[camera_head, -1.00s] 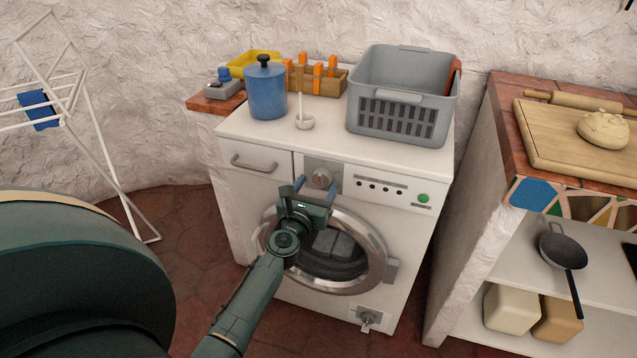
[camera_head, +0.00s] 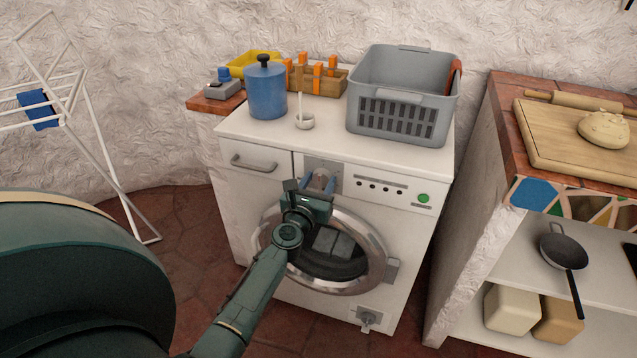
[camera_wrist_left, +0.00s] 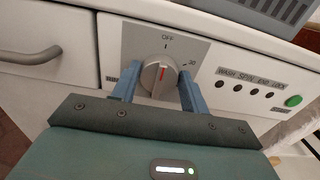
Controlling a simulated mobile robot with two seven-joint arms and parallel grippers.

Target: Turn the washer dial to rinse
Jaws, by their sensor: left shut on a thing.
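The washer (camera_head: 400,220) is white with a round glass door and stands at the middle of the head view. Its silver dial (camera_wrist_left: 158,82) carries a red line and sits on a grey plate marked OFF at the top and 30 at the right. The red line points roughly up toward OFF; other labels are hidden or unreadable. My left gripper (camera_head: 319,184) is shut on the dial, with one blue finger on each side, as the left wrist view also shows (camera_wrist_left: 160,75). My right gripper is not in view.
A grey basket (camera_head: 400,127), a blue canister (camera_head: 267,92) and a small white dish stand on the washer top. A green button (camera_wrist_left: 293,101) is right of the dial. A counter with a cutting board (camera_head: 560,140) stands at the right, a drying rack at the left.

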